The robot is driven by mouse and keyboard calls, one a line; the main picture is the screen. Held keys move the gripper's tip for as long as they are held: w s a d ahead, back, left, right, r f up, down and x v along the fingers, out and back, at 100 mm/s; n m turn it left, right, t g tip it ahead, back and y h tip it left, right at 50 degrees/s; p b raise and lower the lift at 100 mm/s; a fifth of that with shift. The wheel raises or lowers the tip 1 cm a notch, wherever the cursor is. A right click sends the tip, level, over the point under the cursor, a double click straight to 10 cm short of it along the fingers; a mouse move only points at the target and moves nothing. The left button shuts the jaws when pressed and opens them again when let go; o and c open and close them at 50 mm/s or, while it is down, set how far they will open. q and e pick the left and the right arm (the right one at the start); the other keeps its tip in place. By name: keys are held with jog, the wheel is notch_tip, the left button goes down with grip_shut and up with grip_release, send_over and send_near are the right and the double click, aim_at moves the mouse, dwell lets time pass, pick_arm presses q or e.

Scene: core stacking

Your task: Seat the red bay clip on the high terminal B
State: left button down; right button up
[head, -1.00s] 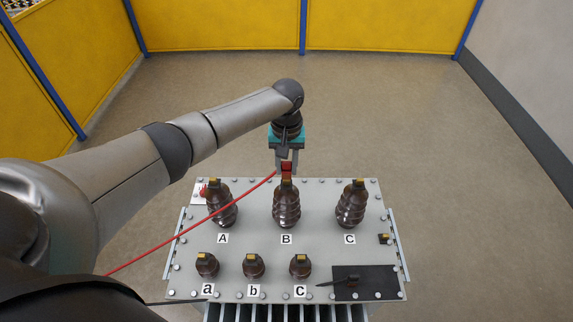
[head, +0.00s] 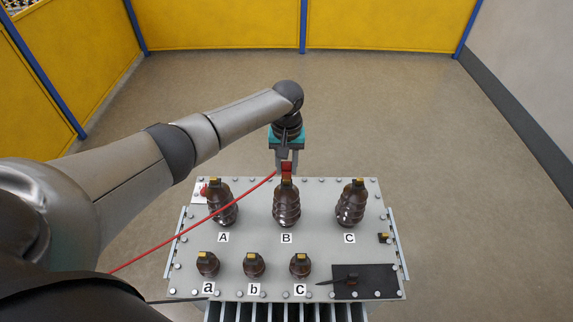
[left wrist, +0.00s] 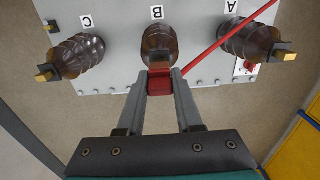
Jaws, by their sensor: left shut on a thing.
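The red bay clip (head: 286,167) is held between the fingers of my left gripper (head: 286,168). It is at the top of high terminal B (head: 286,205), a brown ribbed insulator in the middle of the back row. In the left wrist view the red clip (left wrist: 160,84) sits between the two fingers, right at the end of terminal B (left wrist: 159,44), whose brass tip is hidden there. I cannot tell whether the clip is fully down on the terminal. A red cable (head: 190,224) runs from the clip down to the left. My right gripper is not in view.
High terminals A (head: 222,205) and C (head: 350,205) stand either side of B. Smaller terminals a, b and c (head: 300,266) stand in front. A black mat (head: 378,280) with a dark clip lies at front right of the grey tank lid (head: 325,240).

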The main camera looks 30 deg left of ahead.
aim_at(287, 163)
pick_arm(q)
jog(key=shift+f+b, duration=0.75)
jog(key=shift+f, duration=0.75)
jog(key=c, duration=0.5)
grip_release()
notch_tip(287, 163, up, 15)
jog(key=shift+s, duration=0.1)
